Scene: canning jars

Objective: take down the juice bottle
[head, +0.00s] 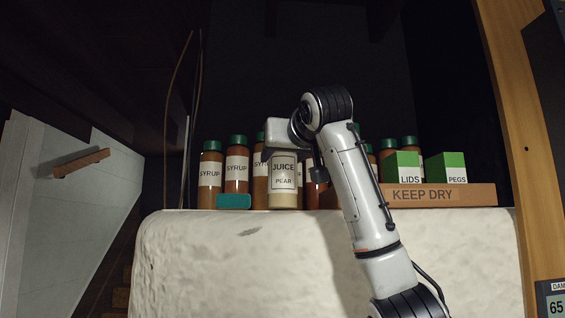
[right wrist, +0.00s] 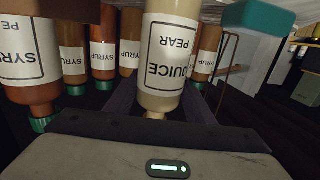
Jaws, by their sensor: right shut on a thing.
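The juice bottle (head: 284,183) is cream coloured with a "JUICE PEAR" label. It is upright at the front edge of the pale ledge (head: 240,260), before the syrup bottles. I cannot tell whether its base touches the ledge. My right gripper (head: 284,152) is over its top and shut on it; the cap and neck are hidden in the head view. In the right wrist view the juice bottle (right wrist: 164,62) appears upside down, its neck between the fingers of my right gripper (right wrist: 152,112). My left gripper is not in view.
Several brown syrup bottles (head: 237,172) with green caps stand close behind. A teal block (head: 233,201) lies just left of the juice bottle. To the right, a "KEEP DRY" wooden box (head: 470,194) has green-and-white LIDS (head: 402,166) and PEGS (head: 446,167) boxes at it. A wooden post (head: 518,130) stands far right.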

